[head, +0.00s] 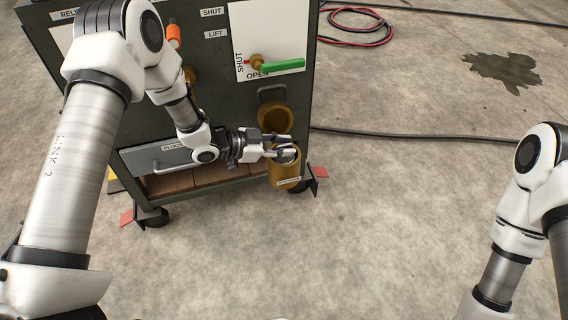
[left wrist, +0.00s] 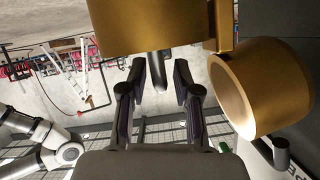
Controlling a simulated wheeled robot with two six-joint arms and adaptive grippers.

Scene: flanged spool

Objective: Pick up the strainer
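A lower brass cylinder (head: 284,178) with a small, hard-to-read label hangs at the cart's front right corner; the strainer seems to be in it, mostly hidden. My left gripper (head: 287,148) is at its mouth. In the left wrist view, a short grey stem (left wrist: 159,66) sticks out from a brass cylinder (left wrist: 150,25). The open fingers of my left gripper (left wrist: 160,78) stand either side of that stem, with gaps on both sides. My right gripper is out of view.
An upper, open brass cup (head: 275,118) sits just above on the cart (head: 215,85). A green lever (head: 283,66) and a grey drawer (head: 165,153) are near.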

